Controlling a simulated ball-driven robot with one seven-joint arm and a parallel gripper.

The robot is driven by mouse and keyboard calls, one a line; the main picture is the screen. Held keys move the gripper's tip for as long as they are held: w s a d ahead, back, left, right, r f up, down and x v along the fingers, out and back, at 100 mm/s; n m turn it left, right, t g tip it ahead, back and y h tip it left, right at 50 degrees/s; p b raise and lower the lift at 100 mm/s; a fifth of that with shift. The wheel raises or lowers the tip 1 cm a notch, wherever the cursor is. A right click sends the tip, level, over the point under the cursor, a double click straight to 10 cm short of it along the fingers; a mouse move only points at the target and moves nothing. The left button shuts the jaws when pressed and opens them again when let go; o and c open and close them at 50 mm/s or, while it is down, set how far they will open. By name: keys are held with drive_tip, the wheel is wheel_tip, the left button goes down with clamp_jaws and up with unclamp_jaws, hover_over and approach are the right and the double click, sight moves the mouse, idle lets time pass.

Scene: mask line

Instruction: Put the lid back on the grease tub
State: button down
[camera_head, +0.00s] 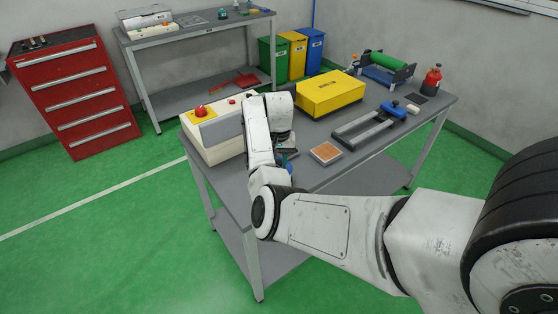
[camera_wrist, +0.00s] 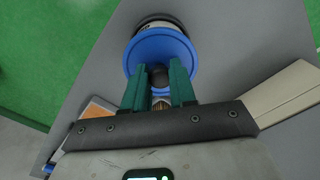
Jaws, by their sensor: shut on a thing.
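My gripper (camera_wrist: 159,74) is shut on the dark knob of a blue round lid (camera_wrist: 160,48), with one green finger on each side of the knob. The grease tub (camera_wrist: 157,22) shows in the wrist view as a pale and dark curved edge just beyond the lid; the lid hides the rest of it. I cannot tell whether the lid touches the tub. In the head view my arm hides most of this spot at the table's near edge, and only a small blue bit (camera_head: 290,168) shows below the gripper.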

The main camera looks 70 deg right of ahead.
idle(0.4)
drive_tip(key=shift+c, duration=1.8)
unclamp_jaws()
drive_tip(key=shift+r+p, duration=2.3)
drive_tip(key=shift+r, duration=1.15)
drive_tip(key=shift+c, duration=0.4)
clamp_jaws()
